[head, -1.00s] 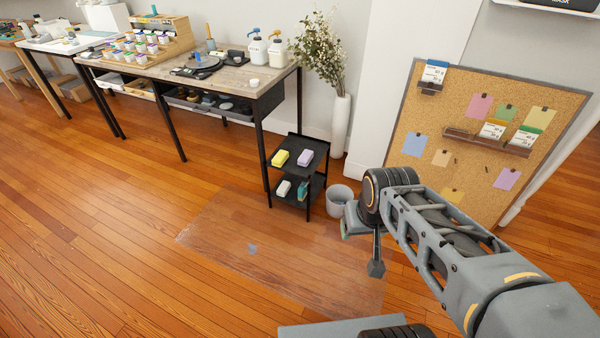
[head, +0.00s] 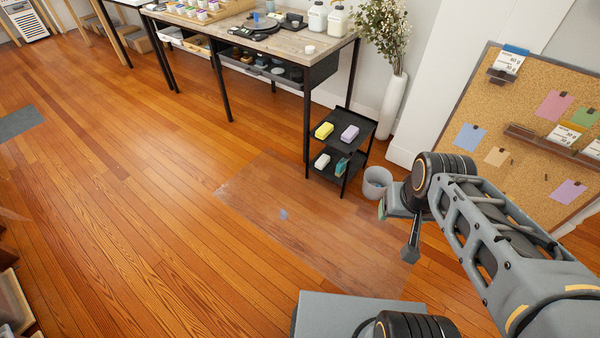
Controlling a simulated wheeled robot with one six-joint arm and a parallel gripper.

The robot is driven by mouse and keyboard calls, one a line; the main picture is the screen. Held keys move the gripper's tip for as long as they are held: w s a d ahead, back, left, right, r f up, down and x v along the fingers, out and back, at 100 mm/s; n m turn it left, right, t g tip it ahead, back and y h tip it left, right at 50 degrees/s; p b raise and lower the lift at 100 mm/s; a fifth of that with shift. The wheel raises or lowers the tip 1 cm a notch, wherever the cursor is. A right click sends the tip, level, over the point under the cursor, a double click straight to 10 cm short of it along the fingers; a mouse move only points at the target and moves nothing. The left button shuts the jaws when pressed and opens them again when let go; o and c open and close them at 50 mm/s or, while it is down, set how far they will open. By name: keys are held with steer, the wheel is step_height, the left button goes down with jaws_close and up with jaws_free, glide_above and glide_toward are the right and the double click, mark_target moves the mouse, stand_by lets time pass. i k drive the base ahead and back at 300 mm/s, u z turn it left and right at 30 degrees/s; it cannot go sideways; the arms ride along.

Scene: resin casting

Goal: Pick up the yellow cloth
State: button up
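The yellow cloth (head: 324,130) is a small folded block lying on the top shelf of a black two-tier stand (head: 361,151), beside a purple cloth (head: 349,133). My gripper (head: 411,252) hangs at the end of my arm at the right, in front of the bin and well apart from the stand. Its fingers show only partly and edge-on, so I cannot see whether they are open or shut. Nothing is visibly held in it.
A white block (head: 322,161) and a teal block (head: 342,167) lie on the lower shelf. A grey bin (head: 376,184) stands right of the stand, with a white vase (head: 391,105) behind. A clear floor mat (head: 290,240) lies in front. The workbench (head: 262,38) is behind left; the wooden floor is open.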

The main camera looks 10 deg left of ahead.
mark_target(326, 129)
steer(key=u, duration=0.65)
steer(key=i, duration=0.65)
steer(key=u, duration=0.75)
steer(key=i, duration=0.8)
steer(key=z, duration=0.8)
steer(key=i, duration=0.55)
steer(key=z, duration=0.6)
